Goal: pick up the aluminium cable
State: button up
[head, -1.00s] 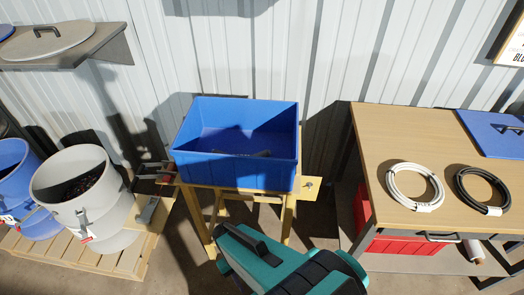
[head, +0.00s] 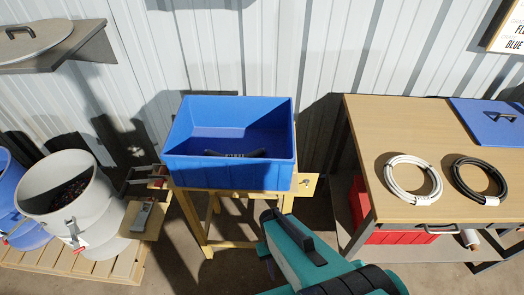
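I cannot tell from the pictures which thing is the aluminium cable. A white cable coil (head: 391,184) with a small label lies flat on the wooden table at the right. A black cable coil (head: 455,176), also labelled, lies to the right of it without touching. Inside the blue crate (head: 228,174) a dark cable-like piece (head: 243,153) shows with a small pale mark on it; its lower part is hidden by the crate's front wall. A teal and black part of my arm shows at the bottom centre, in front of the crate stand. My gripper's fingers are not in view.
The wooden table (head: 370,120) also bears a blue lid (head: 480,130); red bins (head: 395,237) stand below. The crate sits on a wooden stand (head: 305,186). A grey drum (head: 85,225) with dark scrap and a blue drum (head: 8,205) stand on a pallet (head: 105,265) at the left.

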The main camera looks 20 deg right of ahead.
aim_at(258, 153)
jog(key=z, duration=0.15)
jog(key=k, duration=1.7)
jog(key=u, duration=0.95)
jog(key=i, duration=1.05)
jog(key=z, duration=0.1)
